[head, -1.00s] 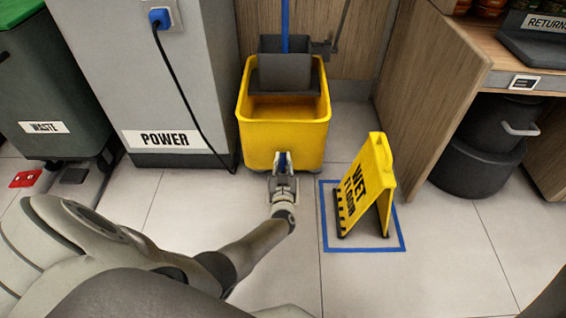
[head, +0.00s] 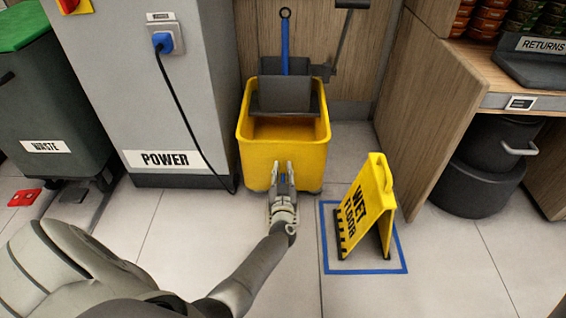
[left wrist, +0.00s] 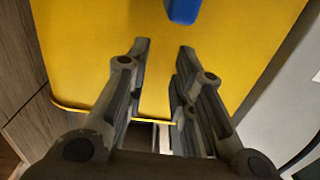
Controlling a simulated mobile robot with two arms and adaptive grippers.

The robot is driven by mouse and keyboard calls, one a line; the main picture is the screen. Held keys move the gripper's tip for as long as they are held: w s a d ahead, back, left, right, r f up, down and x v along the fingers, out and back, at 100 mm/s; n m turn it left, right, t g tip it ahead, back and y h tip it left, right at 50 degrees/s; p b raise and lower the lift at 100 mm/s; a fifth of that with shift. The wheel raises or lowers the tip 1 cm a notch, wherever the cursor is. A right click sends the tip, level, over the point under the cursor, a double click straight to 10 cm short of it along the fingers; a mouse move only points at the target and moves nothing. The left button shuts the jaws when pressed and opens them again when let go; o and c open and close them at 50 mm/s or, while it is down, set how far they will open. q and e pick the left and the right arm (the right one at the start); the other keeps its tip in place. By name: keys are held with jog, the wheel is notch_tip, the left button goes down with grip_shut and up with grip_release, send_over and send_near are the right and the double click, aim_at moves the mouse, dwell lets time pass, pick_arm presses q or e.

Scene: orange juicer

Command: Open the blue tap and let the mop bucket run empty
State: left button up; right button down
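The yellow mop bucket (head: 285,157) stands on the floor in the head view, with a brownish-orange surface inside; I cannot tell how much liquid it holds. The blue tap (left wrist: 184,10) shows in the left wrist view at the top edge, against the yellow bucket wall, just past the fingertips and a little right of the gap. My left gripper (head: 283,167) is low at the bucket's front and largely hides the tap in the head view. In the left wrist view this gripper (left wrist: 163,49) is open, with nothing between its fingers. My right gripper is not in view.
A yellow wet floor sign (head: 367,208) stands right of my left arm inside a blue floor outline. A grey power cabinet (head: 140,90) with a hanging cable is left of the bucket. A wooden counter (head: 440,110) is at right. Floor in front of the bucket is clear.

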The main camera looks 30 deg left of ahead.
pick_arm(q)
jog(key=shift+r, duration=2.3)
